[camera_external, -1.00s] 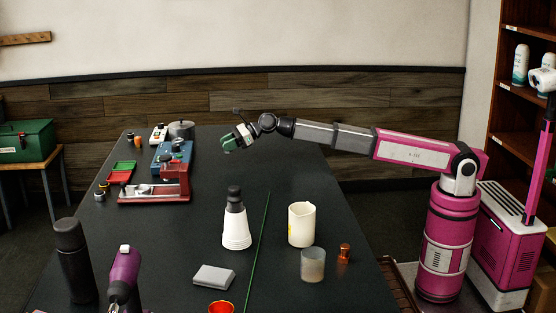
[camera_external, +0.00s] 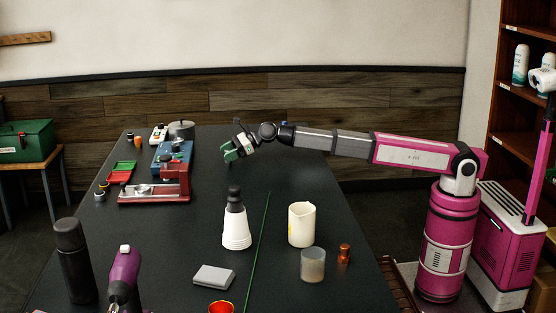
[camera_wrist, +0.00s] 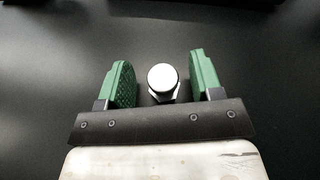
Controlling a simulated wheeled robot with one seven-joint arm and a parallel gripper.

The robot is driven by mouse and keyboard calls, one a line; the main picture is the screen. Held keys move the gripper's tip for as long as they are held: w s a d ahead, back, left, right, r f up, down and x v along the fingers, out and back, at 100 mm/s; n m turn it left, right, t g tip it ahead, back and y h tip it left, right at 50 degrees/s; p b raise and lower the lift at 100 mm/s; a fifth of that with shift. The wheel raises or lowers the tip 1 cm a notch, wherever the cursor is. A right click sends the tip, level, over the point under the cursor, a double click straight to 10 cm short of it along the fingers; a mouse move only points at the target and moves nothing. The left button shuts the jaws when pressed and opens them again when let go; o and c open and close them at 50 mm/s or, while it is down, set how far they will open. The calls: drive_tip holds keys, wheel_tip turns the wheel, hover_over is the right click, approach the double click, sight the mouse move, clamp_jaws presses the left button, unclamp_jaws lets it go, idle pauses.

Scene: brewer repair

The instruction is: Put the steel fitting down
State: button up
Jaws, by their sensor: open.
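The steel fitting (camera_wrist: 163,80) shows in the wrist view as a short cylinder with a bright round top. It stands between the two green fingers of my gripper (camera_wrist: 163,82), with a gap on each side, so neither finger touches it. My gripper is open. In the outside view my gripper (camera_external: 231,155) is low over the far middle of the black table (camera_external: 320,185), its fingers pointing down and left. I cannot make out the fitting in that view; the fingers seem to hide it.
A red and steel fixture (camera_external: 160,187) and a blue device (camera_external: 172,156) stand left of my gripper. The table right of my gripper is clear.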

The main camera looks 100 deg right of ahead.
drive_tip(key=shift+r, duration=0.1)
drive_tip(key=v, duration=1.2)
drive_tip(key=shift+r, duration=0.1)
